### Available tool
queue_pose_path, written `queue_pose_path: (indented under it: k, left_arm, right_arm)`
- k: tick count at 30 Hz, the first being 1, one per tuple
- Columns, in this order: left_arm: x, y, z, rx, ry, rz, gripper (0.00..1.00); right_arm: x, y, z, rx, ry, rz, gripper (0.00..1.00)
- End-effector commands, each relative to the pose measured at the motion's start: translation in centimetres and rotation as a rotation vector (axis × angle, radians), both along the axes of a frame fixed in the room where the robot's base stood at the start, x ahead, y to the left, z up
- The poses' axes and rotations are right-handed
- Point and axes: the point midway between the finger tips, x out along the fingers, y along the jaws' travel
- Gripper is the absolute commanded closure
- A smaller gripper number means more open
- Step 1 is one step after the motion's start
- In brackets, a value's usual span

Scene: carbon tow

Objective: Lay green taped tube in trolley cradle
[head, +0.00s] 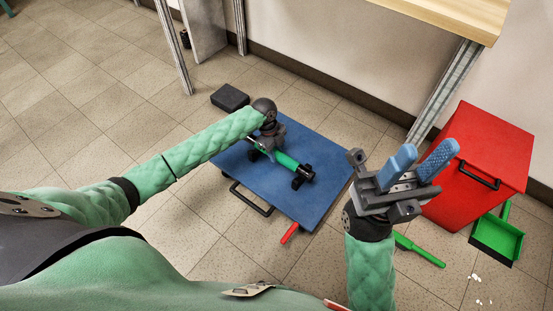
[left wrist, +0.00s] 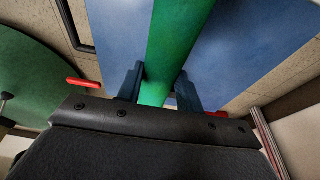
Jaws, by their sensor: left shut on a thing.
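The green tube (head: 286,160) is over the blue trolley (head: 315,145) in the head view. My left gripper (head: 267,142) is shut on it, and its fingers are mostly hidden behind my wrist there. In the left wrist view the tube (left wrist: 178,45) runs between the two blue fingers (left wrist: 160,88). A black cradle support (head: 302,178) is at the tube's right end; I cannot tell whether the tube touches it. My right gripper (head: 428,152) is open and empty, to the right of the trolley.
A red bin (head: 475,170) and a green dustpan (head: 497,238) stand at the right. A green brush (head: 418,250) and a red-handled item (head: 289,233) lie near the trolley. A black block (head: 230,97) is behind it. A wooden table (head: 455,15) is above right.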

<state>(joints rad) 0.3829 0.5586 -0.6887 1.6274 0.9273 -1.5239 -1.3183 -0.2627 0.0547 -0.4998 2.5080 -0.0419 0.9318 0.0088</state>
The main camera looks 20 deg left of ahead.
Motion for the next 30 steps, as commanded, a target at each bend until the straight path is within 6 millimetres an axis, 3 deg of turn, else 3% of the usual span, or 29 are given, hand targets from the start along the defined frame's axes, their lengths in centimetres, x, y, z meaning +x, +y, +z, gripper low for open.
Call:
queue_pose_path:
  k: [7,15,27,28,30]
  left_arm:
    - [0.8,0.1,-1.1,-0.001,0.0,0.0,0.91]
    - [0.7,0.1,-4.4,-0.001,0.001,0.0,0.91]
    - [0.8,0.1,-4.7,0.0,0.0,0.0,0.91]
    - [0.8,0.1,-4.8,0.0,0.0,0.0,0.62]
    - [0.8,0.2,-4.7,0.0,0.0,0.0,0.48]
  right_arm:
    - [0.0,0.0,-0.3,0.002,-0.005,0.006,0.6]
    - [0.0,0.3,-1.7,-0.017,-0.003,0.003,0.6]
    - [0.1,0.4,-1.6,-0.025,0.004,0.002,0.6]
    - [0.0,0.4,-1.7,-0.024,0.004,0.002,0.6]
    - [0.0,0.3,-1.7,-0.022,0.005,0.002,0.6]
